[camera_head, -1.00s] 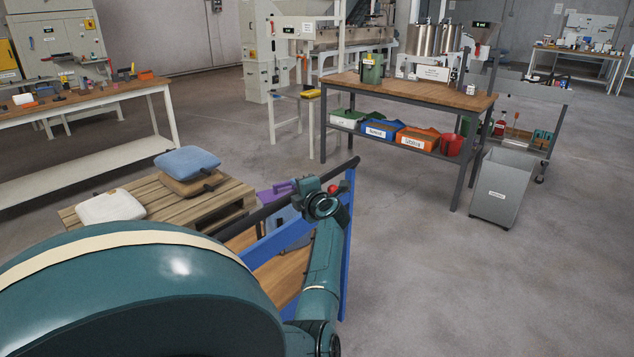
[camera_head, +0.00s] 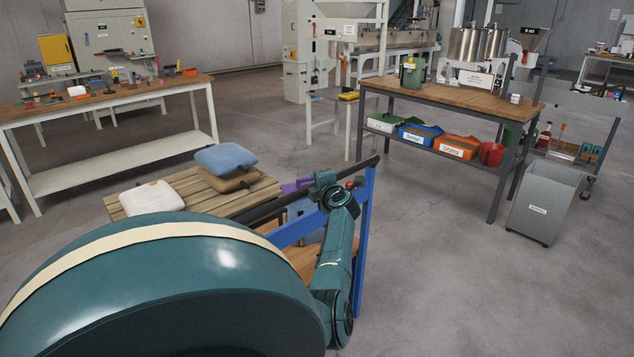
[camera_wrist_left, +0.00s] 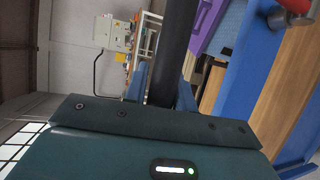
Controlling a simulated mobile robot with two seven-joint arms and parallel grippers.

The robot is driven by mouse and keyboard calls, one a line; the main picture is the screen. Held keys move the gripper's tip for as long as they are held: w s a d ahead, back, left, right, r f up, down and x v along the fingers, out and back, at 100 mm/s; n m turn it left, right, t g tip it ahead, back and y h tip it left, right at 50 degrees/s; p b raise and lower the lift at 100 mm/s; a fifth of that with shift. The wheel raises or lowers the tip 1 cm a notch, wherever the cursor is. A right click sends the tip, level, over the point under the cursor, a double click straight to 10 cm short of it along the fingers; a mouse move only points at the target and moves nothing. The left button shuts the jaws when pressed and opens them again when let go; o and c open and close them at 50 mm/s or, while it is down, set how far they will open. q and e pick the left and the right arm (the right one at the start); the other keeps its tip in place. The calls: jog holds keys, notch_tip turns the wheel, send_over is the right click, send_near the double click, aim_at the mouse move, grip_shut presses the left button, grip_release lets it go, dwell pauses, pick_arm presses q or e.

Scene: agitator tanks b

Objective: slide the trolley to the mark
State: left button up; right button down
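The trolley has a blue frame (camera_head: 362,225), a wooden deck (camera_head: 303,262) and a black push bar (camera_head: 262,212). Its bar and blue frame also show in the left wrist view, which is turned sideways. My left gripper (camera_head: 326,187) is at the bar, near its far right end. A purple item (camera_head: 294,187) is on the trolley, partly hidden. My right gripper is not in view. No floor mark is visible.
A pallet (camera_head: 190,184) with cushion-like sacks stands left of the trolley. A wooden-topped bench (camera_head: 447,96) with bins below stands beyond it, a grey bin (camera_head: 541,208) at right. Another bench (camera_head: 110,97) stands at left. Floor at the lower right is clear.

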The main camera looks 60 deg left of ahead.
pick_arm(q)
jog(key=o, duration=0.4)
jog(key=p+v, duration=0.2)
jog(key=v, duration=1.1)
jog(key=shift+d, duration=0.1)
